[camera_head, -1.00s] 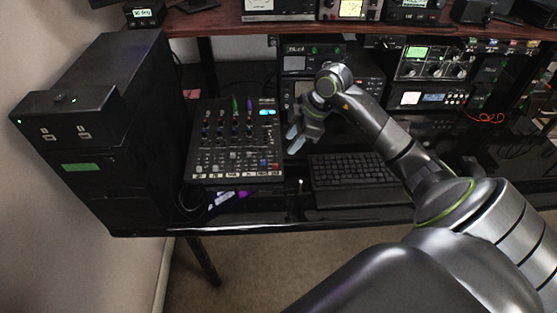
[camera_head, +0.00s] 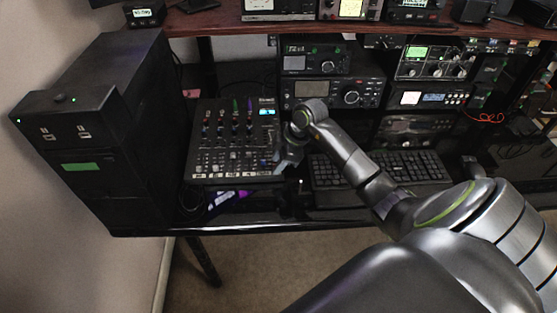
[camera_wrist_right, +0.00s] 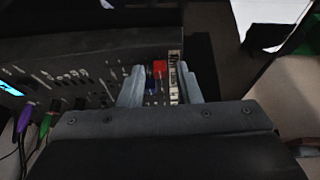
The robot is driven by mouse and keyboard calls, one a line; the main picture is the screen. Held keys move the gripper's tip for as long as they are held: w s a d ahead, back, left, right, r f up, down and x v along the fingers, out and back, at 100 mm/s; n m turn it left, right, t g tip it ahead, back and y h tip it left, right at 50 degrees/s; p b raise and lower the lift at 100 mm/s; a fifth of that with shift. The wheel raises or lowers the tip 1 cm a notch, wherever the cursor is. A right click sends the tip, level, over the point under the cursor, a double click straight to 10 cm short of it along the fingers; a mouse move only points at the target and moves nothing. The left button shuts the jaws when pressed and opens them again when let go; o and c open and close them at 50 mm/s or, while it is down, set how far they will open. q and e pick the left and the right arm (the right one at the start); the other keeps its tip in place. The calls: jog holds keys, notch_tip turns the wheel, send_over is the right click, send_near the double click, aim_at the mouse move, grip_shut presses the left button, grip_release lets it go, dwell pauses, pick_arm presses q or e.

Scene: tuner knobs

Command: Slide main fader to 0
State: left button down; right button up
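The black mixer (camera_head: 193,150) lies on the desk left of centre in the head view, with rows of knobs and faders. The wrist view shows its panel (camera_wrist_right: 70,75) turned sideways. A red fader cap (camera_wrist_right: 159,68) and a blue cap (camera_wrist_right: 152,88) show between my right fingertips there; I take the red one as the main fader. My right gripper (camera_head: 284,160) is at the mixer's lower right corner and hides part of it. In the wrist view its two fingers (camera_wrist_right: 161,82) are apart, on either side of the caps, with no visible grip. My left gripper is out of view.
A black keyboard (camera_head: 415,166) lies right of the mixer, under my right arm. Radio units (camera_head: 330,92) stand behind it. A tall black case (camera_head: 145,125) stands left of the mixer. Coloured cables (camera_wrist_right: 44,125) plug into the mixer's far end.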

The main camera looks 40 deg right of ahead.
grip_shut()
jog(key=shift+w+d+r+b, duration=0.15)
jog(key=shift+w+d, duration=0.25)
jog(key=shift+w, duration=0.25)
jog(key=shift+w+d+b, duration=0.2)
jog(key=shift+w+d, duration=0.2)
jog(key=shift+w, duration=0.25)
jog(key=shift+w+d+r+b, duration=0.15)
jog(key=shift+w+d, duration=0.25)
jog(key=shift+w, duration=0.25)
jog(key=shift+o, duration=0.7)
grip_release()
jog(key=v, duration=1.7)
jog(key=shift+r, duration=0.15)
